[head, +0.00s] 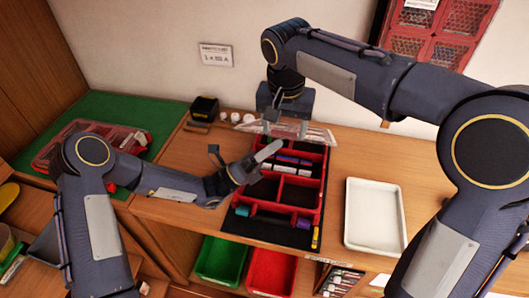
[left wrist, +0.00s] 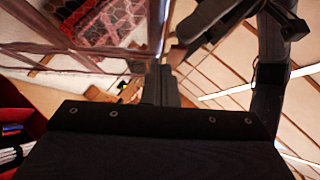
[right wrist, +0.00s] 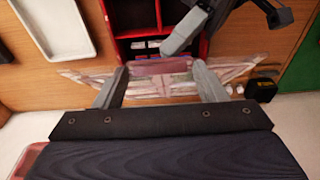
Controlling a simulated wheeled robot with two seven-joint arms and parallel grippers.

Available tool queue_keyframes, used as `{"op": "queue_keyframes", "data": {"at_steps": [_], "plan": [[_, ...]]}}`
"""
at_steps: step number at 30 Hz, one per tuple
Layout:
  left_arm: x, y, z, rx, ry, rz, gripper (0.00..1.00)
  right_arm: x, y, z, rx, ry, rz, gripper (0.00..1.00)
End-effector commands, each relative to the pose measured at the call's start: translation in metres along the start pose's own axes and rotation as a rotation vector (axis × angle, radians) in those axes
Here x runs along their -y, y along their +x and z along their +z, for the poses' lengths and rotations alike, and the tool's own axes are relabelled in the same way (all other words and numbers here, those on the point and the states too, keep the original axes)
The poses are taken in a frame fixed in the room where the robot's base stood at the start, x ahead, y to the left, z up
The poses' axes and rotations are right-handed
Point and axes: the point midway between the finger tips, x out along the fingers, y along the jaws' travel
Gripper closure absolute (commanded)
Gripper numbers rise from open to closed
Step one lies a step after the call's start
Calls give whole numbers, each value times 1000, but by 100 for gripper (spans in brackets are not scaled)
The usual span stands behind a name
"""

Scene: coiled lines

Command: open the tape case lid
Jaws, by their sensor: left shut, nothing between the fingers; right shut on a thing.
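The tape case (head: 323,190) is red with dark compartments holding several small rolls or boxes, some blue, purple and teal. Its compartments are uncovered. The clear lid (head: 318,133) is at the far edge of the case, raised; its exact angle is hard to tell. My right gripper (head: 284,127) is shut on the lid, which shows between its fingers in the right wrist view (right wrist: 165,70). My left gripper (head: 268,151) is shut and empty above the far left part of the case. In the left wrist view the case is only partly seen at the left edge.
A white tray (head: 349,215) lies right of the case. A black tape measure (head: 204,108) and white rolls stand at the back left. A red organiser (head: 62,143) lies on the green mat (head: 115,106). Green (head: 204,272) and red (head: 252,280) bins sit below the front edge.

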Motion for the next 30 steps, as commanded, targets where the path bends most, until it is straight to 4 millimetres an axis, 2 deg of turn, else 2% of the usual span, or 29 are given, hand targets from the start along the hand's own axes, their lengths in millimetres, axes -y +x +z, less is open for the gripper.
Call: {"op": "queue_keyframes", "data": {"at_steps": [7, 13, 20, 21, 26, 30], "plan": [[0, 0, 0, 0, 1, 0, 100, -3, 4, -4, -7, 7, 7, 76], [2, 13, 15, 3, 5, -3, 100, -3, 4, -4, -6, 6, 8, 76], [2, 16, 18, 9, 7, -7, 100, -2, 6, 0, 5, 2, 12, 76], [3, 16, 18, 9, 8, -8, 100, -2, 6, 0, 7, 2, 12, 32], [3, 16, 19, 10, 9, -10, 100, -2, 6, 1, 11, 2, 11, 13], [3, 16, 19, 10, 9, -9, 100, -3, 6, 1, 14, 5, 13, 13]]}}
